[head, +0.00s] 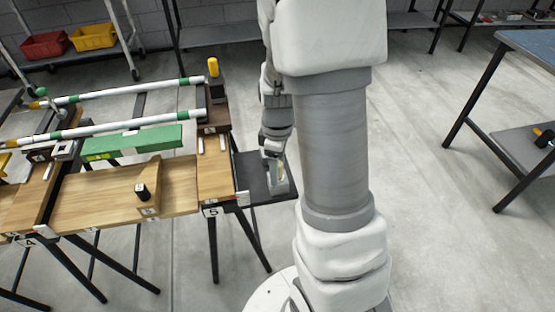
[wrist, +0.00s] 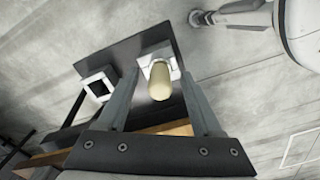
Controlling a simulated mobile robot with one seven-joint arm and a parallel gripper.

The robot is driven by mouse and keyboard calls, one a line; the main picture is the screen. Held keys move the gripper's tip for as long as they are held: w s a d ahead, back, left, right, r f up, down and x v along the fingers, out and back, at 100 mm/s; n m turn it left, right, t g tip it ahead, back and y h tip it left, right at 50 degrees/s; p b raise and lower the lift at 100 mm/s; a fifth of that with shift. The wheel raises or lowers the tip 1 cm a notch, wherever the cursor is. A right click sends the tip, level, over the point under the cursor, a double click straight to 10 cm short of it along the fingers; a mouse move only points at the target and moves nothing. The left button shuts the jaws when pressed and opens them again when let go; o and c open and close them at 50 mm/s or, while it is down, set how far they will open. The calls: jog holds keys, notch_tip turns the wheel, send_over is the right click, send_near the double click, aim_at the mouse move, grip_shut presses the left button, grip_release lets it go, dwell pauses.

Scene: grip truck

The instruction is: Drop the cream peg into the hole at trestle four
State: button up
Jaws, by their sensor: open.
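The cream peg (wrist: 160,80) stands upright in a pale square holder (wrist: 151,62) on a dark shelf (wrist: 122,62). The shelf (head: 262,186) joins the right end of the trestle marked 5 (head: 211,211). My gripper (wrist: 161,74) is open, with one finger on each side of the peg; I cannot tell whether they touch it. In the head view my gripper (head: 274,160) is low over the shelf and partly hides the peg. The trestle marked 4 (head: 27,243) is at the far left. A grey square socket (head: 65,150) sits on its top; its opening is unclear.
A green beam (head: 132,142) and striped poles (head: 120,124) lie across the trestles. A white-rimmed square socket (wrist: 98,84) is left of the peg.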

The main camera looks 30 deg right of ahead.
jog(key=shift+f, duration=0.15)
grip_shut()
jog(key=c, duration=0.7)
grip_release()
jog(key=c, duration=0.4)
jog(key=shift+o, duration=0.2)
jog(key=shift+r+p, duration=1.05)
jog(key=shift+r, duration=0.25)
jog(key=shift+r+p, duration=1.9)
jog(key=shift+r, duration=0.6)
jog(key=shift+r, duration=0.1)
notch_tip(320, 180, up, 7)
jog(key=p, duration=0.5)
jog(key=shift+p, duration=0.4)
